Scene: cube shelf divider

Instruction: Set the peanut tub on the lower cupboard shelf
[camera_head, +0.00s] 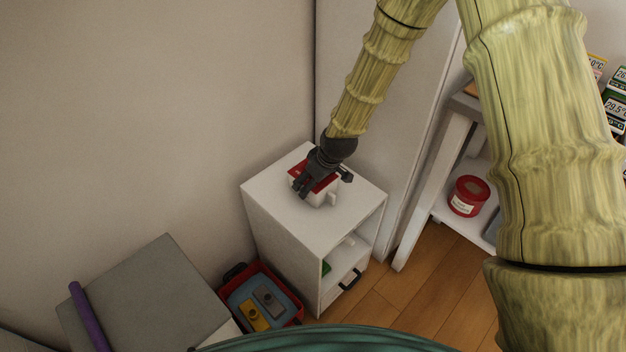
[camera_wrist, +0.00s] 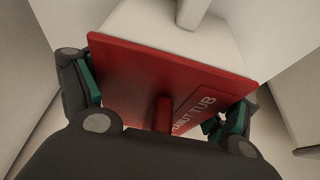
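The peanut tub (camera_head: 327,196) is a white container with a flat red lid. It is at the top of a small white cupboard (camera_head: 274,211). In the wrist view its red lid (camera_wrist: 150,75) fills the middle, with part of its lettering and a red knob showing. My gripper (camera_head: 308,188) is over the tub, with a finger at each of two opposite sides of the lid. I cannot tell whether the fingers press on it. The cupboard's front has an open compartment (camera_head: 343,256) below the top, with a green thing partly visible inside; its depth is hidden.
A red crate (camera_head: 298,318) with yellow and grey things stands on the floor left of the cupboard. A grey box (camera_head: 150,290) with a purple roll is farther left. A white rack (camera_head: 425,190) at right holds a red tin (camera_head: 467,196). Wooden floor (camera_head: 400,300) is free in front.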

